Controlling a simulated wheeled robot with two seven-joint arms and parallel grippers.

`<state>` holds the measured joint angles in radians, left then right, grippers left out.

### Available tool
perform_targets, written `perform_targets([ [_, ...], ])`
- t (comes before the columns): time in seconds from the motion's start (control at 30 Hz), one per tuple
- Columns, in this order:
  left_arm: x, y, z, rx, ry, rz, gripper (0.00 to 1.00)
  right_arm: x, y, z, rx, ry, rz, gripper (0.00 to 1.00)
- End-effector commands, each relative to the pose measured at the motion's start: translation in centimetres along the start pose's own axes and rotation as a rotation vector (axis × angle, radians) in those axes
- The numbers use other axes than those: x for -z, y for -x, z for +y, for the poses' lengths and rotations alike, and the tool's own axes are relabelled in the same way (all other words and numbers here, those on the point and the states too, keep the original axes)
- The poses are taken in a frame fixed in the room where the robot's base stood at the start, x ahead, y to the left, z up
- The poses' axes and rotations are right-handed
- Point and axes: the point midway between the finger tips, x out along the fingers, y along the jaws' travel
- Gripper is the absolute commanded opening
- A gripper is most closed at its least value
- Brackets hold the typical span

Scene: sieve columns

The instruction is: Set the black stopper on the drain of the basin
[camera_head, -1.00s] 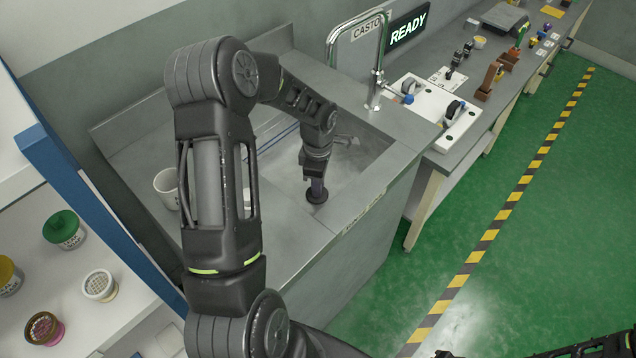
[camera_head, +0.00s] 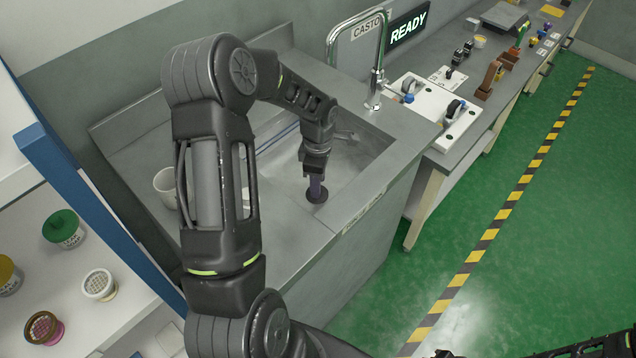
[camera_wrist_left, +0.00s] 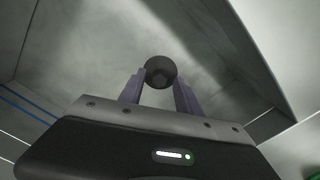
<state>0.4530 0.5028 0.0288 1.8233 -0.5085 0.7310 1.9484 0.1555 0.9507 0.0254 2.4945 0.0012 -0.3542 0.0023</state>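The black stopper (camera_head: 317,196) is a round dark disc below my left gripper (camera_head: 316,184), at the near end of the grey basin (camera_head: 352,172). In the left wrist view the stopper (camera_wrist_left: 161,70), with its small knob, shows between and just beyond the fingertips of my left gripper (camera_wrist_left: 159,88). The purple fingers stand apart on either side of it, with gaps. The drain is not visible, so I cannot tell what lies under the stopper.
A tall tap (camera_head: 375,80) stands behind the basin. A white mug (camera_head: 166,186) stands left of my left arm. A white board (camera_head: 440,112) with small parts lies to the right on the bench. Shelves with tubs (camera_head: 64,229) are at left.

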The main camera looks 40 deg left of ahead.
Motion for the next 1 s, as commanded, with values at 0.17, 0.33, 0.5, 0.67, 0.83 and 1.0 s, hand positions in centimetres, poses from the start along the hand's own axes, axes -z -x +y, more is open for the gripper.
perform_targets([
  [0.17, 0.0, 3.0, 0.1, -0.005, 0.0, 0.001, 0.4, 0.1, -0.7, 0.2, 0.002, 0.001, 0.001, 0.36],
  [0.33, -0.1, 6.7, 0.1, -0.005, -0.001, -0.002, 0.4, 0.1, -1.2, 0.4, 0.004, 0.002, 0.003, 0.36],
  [0.5, 0.0, 9.6, 0.1, -0.003, 0.0, -0.001, 0.4, 0.1, -1.5, 0.5, 0.004, 0.003, 0.003, 0.36],
  [0.67, 0.0, 11.0, 0.0, -0.001, 0.001, 0.0, 0.4, 0.1, -1.6, 0.5, 0.004, 0.003, 0.004, 0.36],
  [0.83, 0.0, 11.1, 0.0, 0.001, 0.0, 0.0, 0.4, 0.1, -1.6, 0.5, 0.004, 0.003, 0.004, 0.36],
  [1.0, 0.0, 11.1, 0.0, 0.001, 0.0, 0.0, 0.4, 0.1, -1.6, 0.5, 0.004, 0.003, 0.004, 0.36],
])
